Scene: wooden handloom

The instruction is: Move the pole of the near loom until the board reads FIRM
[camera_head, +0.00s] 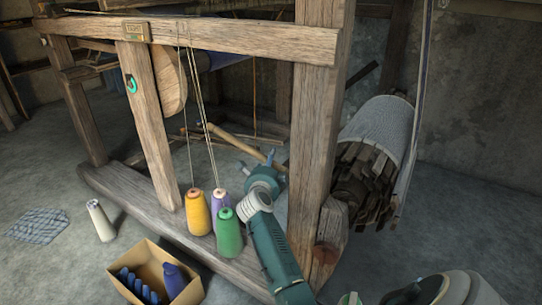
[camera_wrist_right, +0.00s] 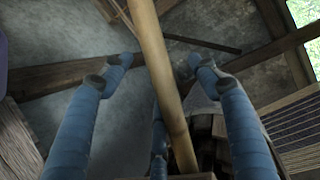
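The near loom's pole (camera_head: 236,144) is a pale round wooden bar slanting low behind the front beam. In the right wrist view the pole (camera_wrist_right: 156,70) runs from the top centre down between my blue fingers. My right gripper (camera_head: 264,167) is at the pole's lower right end, behind the yarn cones. In the wrist view the right gripper (camera_wrist_right: 158,62) has its fingers spread on both sides of the pole, with visible gaps. A small brass board (camera_head: 136,32) is on the loom's upper beam; its lettering is too small to read surely. My left gripper is out of view.
Yellow (camera_head: 198,212), purple (camera_head: 220,200) and green (camera_head: 229,234) yarn cones stand close left of my right arm. A thick post (camera_head: 316,120) rises just right of it.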

